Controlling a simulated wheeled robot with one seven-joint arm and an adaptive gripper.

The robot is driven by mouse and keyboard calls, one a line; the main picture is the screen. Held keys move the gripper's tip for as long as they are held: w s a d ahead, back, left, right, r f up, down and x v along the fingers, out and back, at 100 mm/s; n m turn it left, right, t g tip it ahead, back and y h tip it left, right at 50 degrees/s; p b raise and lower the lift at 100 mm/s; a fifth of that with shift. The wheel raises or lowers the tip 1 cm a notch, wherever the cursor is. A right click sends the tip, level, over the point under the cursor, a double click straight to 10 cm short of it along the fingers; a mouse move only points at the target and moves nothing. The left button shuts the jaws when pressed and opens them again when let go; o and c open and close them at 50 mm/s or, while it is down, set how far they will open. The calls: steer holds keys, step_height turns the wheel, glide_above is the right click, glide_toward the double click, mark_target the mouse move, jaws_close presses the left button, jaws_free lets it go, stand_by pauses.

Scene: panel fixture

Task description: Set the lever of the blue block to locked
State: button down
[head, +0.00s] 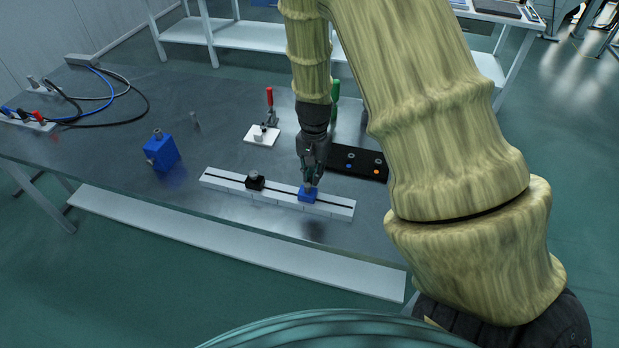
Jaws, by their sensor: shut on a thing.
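A small blue block (308,196) sits on a white slotted rail (228,180) near the front edge of the metal table. My gripper (311,186) points down from above, its fingers shut on the top of this block, where its lever would be. The fingers hide the lever, so I cannot tell which way it is set.
A larger blue box (161,150) with a knob stands to the left. Behind are a red-handled clamp (269,98) on a white plate (261,134), a green handle (335,89) and a black panel (352,162) with coloured dots. Cables (118,76) lie at the far left.

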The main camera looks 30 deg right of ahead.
steer(key=shift+s+d+r+m+p, duration=0.15)
steer(key=shift+s+m+p, duration=0.2)
steer(key=shift+m+p, duration=0.45)
steer(key=shift+m, duration=0.3)
steer(key=shift+s+d+m+p, duration=0.1)
steer(key=shift+s+m+p, duration=0.3)
steer(key=shift+m, duration=0.45)
steer(key=shift+s+d+m+p, duration=0.15)
steer(key=shift+m+p, duration=0.4)
steer(key=shift+m, duration=0.3)
steer(key=shift+a, duration=0.1)
